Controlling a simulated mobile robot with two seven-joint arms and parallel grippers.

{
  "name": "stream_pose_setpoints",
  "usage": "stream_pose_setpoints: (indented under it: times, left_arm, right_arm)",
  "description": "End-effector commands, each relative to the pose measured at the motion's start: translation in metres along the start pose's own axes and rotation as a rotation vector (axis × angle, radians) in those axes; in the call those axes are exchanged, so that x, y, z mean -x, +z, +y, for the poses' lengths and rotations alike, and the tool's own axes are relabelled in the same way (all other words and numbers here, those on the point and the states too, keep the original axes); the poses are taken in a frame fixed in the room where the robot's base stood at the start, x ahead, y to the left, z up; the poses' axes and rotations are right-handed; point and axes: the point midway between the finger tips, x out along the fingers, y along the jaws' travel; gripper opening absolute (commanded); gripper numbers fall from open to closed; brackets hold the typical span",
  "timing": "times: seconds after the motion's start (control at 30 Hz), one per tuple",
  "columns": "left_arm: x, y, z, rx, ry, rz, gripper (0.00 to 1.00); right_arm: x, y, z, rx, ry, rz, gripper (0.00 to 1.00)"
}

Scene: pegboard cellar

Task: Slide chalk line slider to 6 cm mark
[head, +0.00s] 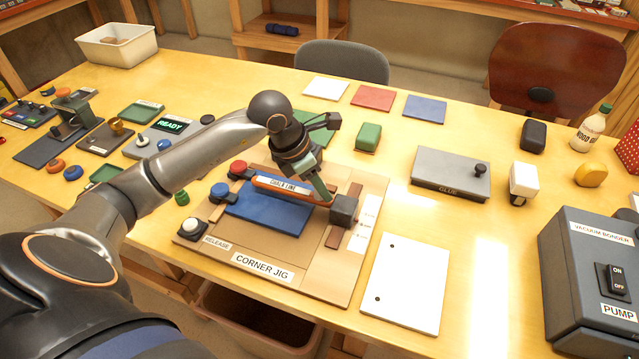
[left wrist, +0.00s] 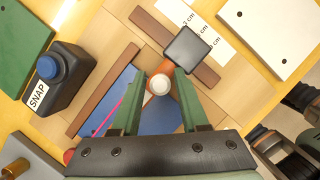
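The corner jig (head: 330,282) lies on the table with a blue sheet (head: 268,212) on it. An orange bar with a white label (head: 282,184) crosses above the sheet. A dark grey slider block (head: 343,210) sits at the bar's right end, beside a white scale strip with cm marks (head: 362,232). In the left wrist view the block (left wrist: 187,48) covers part of the scale, so its exact reading is unclear. My left gripper (head: 326,194) is just left of the block. Its fingers (left wrist: 162,85) stand apart, with a white-tipped orange piece showing between them.
A blue-topped SNAP button (left wrist: 62,75) and a white RELEASE button (head: 192,225) are on the jig's left side. A white panel (head: 407,280) lies right of the jig. A grey GLUE box (head: 450,172) and green block (head: 368,136) stand behind.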

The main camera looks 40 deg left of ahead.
Motion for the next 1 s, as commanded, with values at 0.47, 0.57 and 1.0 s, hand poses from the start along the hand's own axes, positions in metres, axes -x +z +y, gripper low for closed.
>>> stream_pose_setpoints:
  times: [0.47,0.57,1.0]
  left_arm:
    - [0.005,0.0,0.0,0.001,0.0,0.001,0.6]
    - [0.018,-0.001,0.001,-0.001,0.003,0.001,0.6]
    - [0.107,0.0,0.001,0.0,0.003,0.0,0.6]
  right_arm:
    - [-0.001,0.0,0.0,0.0,0.0,0.0,0.5]
    - [-0.001,0.001,0.0,0.0,0.0,0.001,0.5]
    - [-0.004,0.004,0.0,0.0,0.0,0.001,0.5]
